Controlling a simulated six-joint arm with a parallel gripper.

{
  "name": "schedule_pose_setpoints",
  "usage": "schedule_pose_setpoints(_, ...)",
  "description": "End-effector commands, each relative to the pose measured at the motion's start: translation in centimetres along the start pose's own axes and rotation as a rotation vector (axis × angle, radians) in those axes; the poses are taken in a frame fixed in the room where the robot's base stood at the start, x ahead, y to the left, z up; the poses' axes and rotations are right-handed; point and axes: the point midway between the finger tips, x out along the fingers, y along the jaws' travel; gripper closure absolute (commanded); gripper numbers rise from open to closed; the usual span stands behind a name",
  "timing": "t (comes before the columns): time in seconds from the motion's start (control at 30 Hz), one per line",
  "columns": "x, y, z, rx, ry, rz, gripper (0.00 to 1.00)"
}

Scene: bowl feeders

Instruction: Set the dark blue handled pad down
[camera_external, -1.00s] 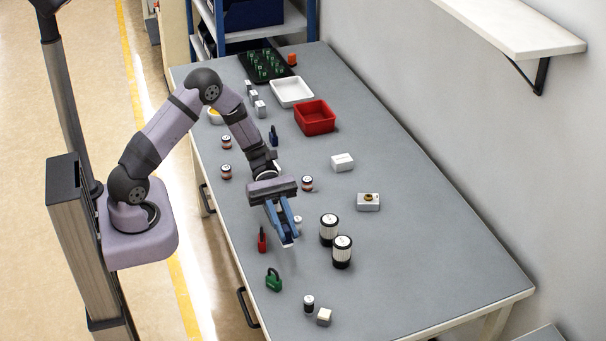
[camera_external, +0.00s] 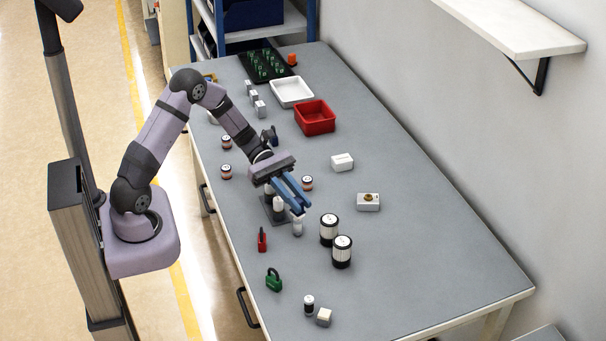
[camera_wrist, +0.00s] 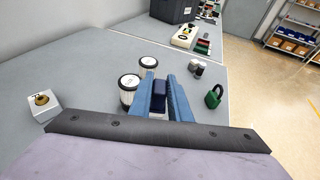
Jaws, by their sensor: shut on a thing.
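My gripper (camera_external: 300,207) has two blue fingers slanting down to the right over the middle of the table. In the wrist view the dark blue handled pad (camera_wrist: 160,91) sits between the fingers, and my gripper is shut on it. Its handle cannot be made out there. The external view does not clearly show the held pad, as the fingers hide it. Below the gripper, a dark grey plate (camera_external: 268,211) with white cylinders stands on the table (camera_external: 420,260).
Two large black-and-white cylinders (camera_external: 329,229) stand right of the gripper. A red bin (camera_external: 315,116) and a white tray (camera_external: 291,91) are further back. The table's right front is clear.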

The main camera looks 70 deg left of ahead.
Motion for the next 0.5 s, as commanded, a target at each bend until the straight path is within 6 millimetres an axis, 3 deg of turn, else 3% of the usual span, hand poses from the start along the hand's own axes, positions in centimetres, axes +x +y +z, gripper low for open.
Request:
schedule_pose_setpoints(0.03,-1.5,1.7,-1.3,-0.019,0.0,0.074,1.0)
schedule_pose_setpoints(0.2,-7.7,6.9,-3.6,-0.097,0.0,0.324,1.0)
schedule_pose_setpoints(0.5,-20.7,12.4,-7.0,-0.228,-0.001,0.744,1.0)
